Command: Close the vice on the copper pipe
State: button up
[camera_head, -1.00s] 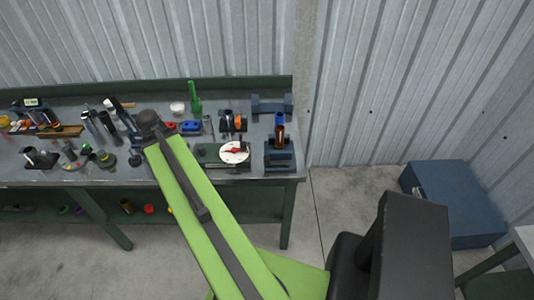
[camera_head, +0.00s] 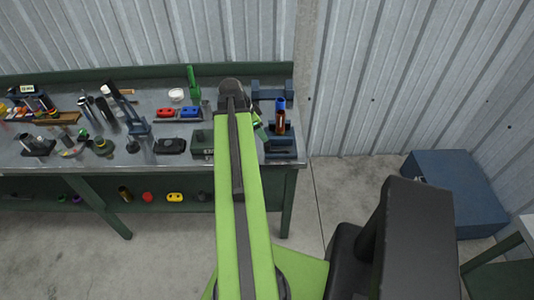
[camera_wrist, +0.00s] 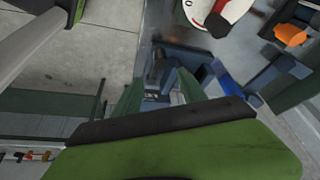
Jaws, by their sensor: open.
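The blue vice (camera_head: 281,144) stands at the right end of the workbench. In the wrist view the vice (camera_wrist: 172,58) lies just beyond my gripper (camera_wrist: 158,82), and a blue end, probably the pipe's top, shows right of the fingers. My gripper's two green fingers are spread apart, with nothing held between them. In the head view most of the gripper is hidden behind my green arm; a green part shows just left of the vice. I cannot tell whether the jaws touch the pipe.
The workbench (camera_head: 180,158) carries several tools left of my arm, including red and blue blocks (camera_head: 176,113) and a green bottle (camera_head: 193,80). A dark blue stand (camera_head: 270,91) is behind the vice. A blue chest (camera_head: 455,180) stands on the floor at right.

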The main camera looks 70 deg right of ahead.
aim_at(268, 144)
jog(key=b+x, duration=0.7)
jog(key=x, duration=0.2)
jog(key=shift+d+f, duration=0.1)
jog(key=shift+f, duration=0.25)
grip_shut()
jog(key=shift+s, duration=0.1)
dwell(0.7)
